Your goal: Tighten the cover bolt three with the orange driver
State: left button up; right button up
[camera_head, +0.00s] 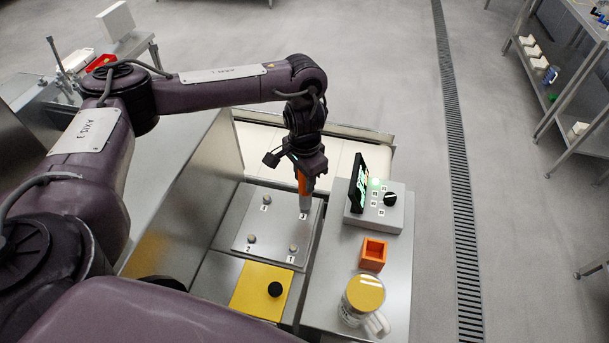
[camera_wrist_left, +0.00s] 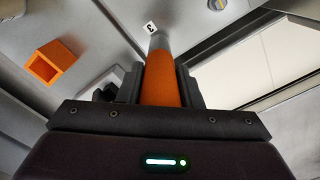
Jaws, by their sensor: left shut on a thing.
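My left gripper (camera_head: 303,172) is shut on the orange driver (camera_head: 302,184), which points down with its grey shaft toward the cover plate (camera_head: 240,218). In the left wrist view the driver (camera_wrist_left: 160,82) stands between the jaws, and its grey end is beside the label 3 (camera_wrist_left: 149,27). The driver's end covers the bolt three spot, so I cannot see that bolt or tell whether the two touch. Other bolts show at label 4 (camera_head: 266,201), label 2 (camera_head: 252,238) and label 1 (camera_head: 293,247). My right gripper is not in view.
Right of the plate, a steel counter holds a control box (camera_head: 377,215) with a dark knob and a screen (camera_head: 358,183), an orange square holder (camera_head: 373,253) and a mug (camera_head: 361,301). A yellow panel (camera_head: 259,291) with a black knob lies in front of the plate.

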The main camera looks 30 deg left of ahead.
pick_arm(q)
jog(key=shift+f, duration=0.4)
dwell(0.6)
jog(key=shift+f+p, duration=0.1)
jog(key=shift+p, duration=0.3)
dwell(1.0)
notch_tip(320, 180, up, 5)
jog(key=p, duration=0.5)
dwell(0.4)
